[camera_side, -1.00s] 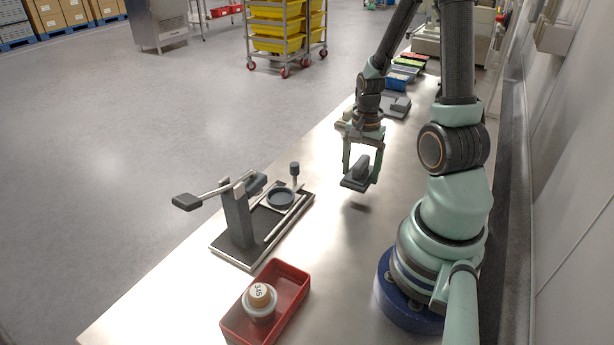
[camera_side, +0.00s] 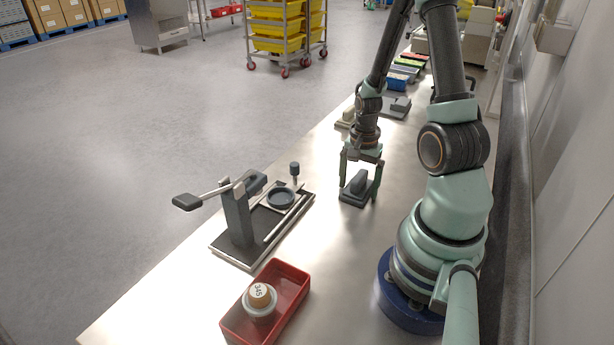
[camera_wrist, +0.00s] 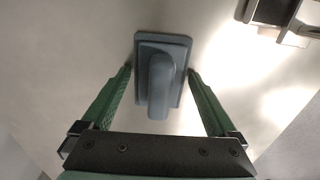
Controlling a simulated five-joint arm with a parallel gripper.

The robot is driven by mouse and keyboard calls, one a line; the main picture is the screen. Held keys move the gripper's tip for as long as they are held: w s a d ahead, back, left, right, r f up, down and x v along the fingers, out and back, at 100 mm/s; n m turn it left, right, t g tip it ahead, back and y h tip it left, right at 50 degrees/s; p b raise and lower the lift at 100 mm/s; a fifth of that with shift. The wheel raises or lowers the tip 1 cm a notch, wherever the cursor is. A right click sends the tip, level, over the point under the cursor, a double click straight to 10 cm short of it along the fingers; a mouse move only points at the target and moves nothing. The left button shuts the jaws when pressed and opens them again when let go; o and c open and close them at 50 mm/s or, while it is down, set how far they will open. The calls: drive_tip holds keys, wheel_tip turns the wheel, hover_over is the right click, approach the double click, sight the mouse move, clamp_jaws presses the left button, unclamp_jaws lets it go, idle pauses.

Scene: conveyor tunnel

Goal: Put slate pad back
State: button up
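The slate pad (camera_side: 357,190) is a dark blue-grey plate with a raised grip on top. It looks level, at or just above the steel bench (camera_side: 330,255); I cannot tell whether it touches. My gripper (camera_side: 360,186) points down with its two green fingers on opposite sides of the plate. In the wrist view the pad (camera_wrist: 163,80) lies between the fingertips of my gripper (camera_wrist: 160,72).
A lever press on a dark tray (camera_side: 220,252) stands to the left. A red bin (camera_side: 232,325) with a round item labelled 345 (camera_side: 260,297) is at the front. Bench around the pad is clear.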

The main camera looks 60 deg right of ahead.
sight(358, 176)
drive_tip(key=shift+r, duration=0.15)
wheel_tip(358, 176, up, 12)
drive_tip(key=shift+f, duration=0.1)
drive_tip(key=w+a+r+n+t, duration=0.2)
drive_tip(key=a+r+n, duration=0.4)
drive_tip(key=a+n, duration=0.3)
drive_tip(key=w+a+r+n+t, duration=0.3)
drive_tip(key=w+a+r+n, duration=0.2)
drive_tip(key=a+n, duration=0.4)
drive_tip(key=a+r, duration=0.1)
drive_tip(key=a, duration=0.1)
drive_tip(key=shift+a+r+t, duration=0.3)
drive_tip(key=shift+r, duration=0.1)
